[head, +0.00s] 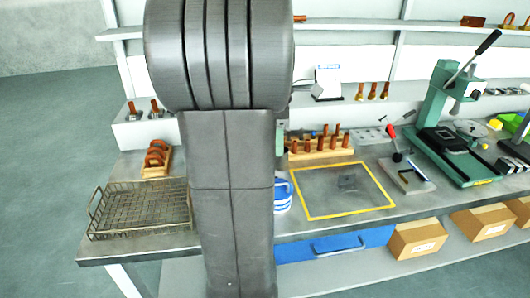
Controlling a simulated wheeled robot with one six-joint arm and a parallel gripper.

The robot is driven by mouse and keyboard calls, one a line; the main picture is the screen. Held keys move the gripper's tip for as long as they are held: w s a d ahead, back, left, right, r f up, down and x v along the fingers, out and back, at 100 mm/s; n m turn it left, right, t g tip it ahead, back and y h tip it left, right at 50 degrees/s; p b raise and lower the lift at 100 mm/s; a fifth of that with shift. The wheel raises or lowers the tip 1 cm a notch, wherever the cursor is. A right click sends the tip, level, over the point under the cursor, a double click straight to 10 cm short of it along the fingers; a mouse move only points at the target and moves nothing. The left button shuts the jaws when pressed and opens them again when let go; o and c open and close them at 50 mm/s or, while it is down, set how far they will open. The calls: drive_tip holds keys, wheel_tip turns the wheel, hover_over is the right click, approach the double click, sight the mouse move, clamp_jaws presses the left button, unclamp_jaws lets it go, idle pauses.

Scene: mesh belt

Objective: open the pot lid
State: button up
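A blue and white object (282,196) stands on the workbench, mostly hidden behind my arm. Only its right edge shows, so I cannot tell whether it is the pot or whether it has a lid. No pot lid shows clearly. My arm's thick grey links fill the centre left of the head view from top to bottom. My gripper does not show.
A wire basket (95,228) sits at the bench's left end. A yellow-framed square (325,212) on the bench is mostly bare. A wooden peg rack (320,154), a red-knobbed tool (409,182) and a green lever press (445,147) stand beyond and right of it.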

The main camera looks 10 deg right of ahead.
wheel_tip(320, 180, down, 11)
drive_tip(key=shift+d+f+n, duration=0.1)
drive_tip(key=shift+d+n, duration=0.05)
drive_tip(key=shift+n, duration=1.05)
clamp_jaws()
